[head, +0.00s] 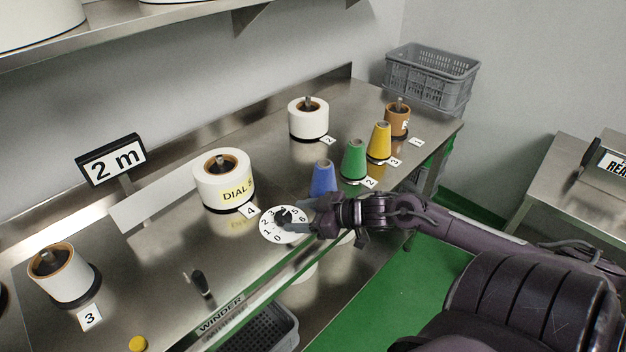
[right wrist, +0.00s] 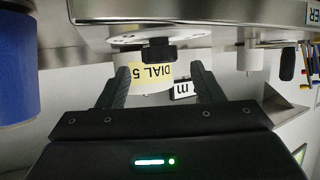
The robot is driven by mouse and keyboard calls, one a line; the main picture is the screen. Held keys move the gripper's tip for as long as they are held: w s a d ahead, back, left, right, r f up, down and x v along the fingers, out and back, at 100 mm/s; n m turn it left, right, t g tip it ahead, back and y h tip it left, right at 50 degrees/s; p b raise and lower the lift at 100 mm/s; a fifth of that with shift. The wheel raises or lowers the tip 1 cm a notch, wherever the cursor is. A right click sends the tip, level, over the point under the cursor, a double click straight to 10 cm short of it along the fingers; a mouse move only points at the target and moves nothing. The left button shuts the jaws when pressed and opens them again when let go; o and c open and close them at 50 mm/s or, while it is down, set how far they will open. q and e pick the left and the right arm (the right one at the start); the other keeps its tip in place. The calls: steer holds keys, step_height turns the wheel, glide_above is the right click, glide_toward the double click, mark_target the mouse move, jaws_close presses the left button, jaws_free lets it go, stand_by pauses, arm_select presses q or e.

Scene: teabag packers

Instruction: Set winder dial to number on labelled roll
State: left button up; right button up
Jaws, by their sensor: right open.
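The winder dial (head: 270,234) is a white numbered disc with a black knob (head: 283,218) at the table's front edge. I cannot read the knob's setting surely. The labelled roll (head: 208,193) is white with a yellow label reading "DIAL 5" (right wrist: 152,74) in the right wrist view; it stands behind and left of the dial. My right gripper (head: 316,216) is just right of the dial. In the right wrist view its open fingers (right wrist: 160,84) point toward the black knob (right wrist: 158,51), which looks beyond the tips; contact is not clear. My left gripper is not in view.
Blue (head: 323,177), green (head: 354,159) and yellow (head: 379,141) cones stand behind my right gripper. Other rolls stand at front left (head: 60,277) and back (head: 308,122). A "2 m" sign (head: 112,160) and a black lever (head: 201,283) are left of the dial.

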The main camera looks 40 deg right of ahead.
steer(key=shift+v, duration=2.1)
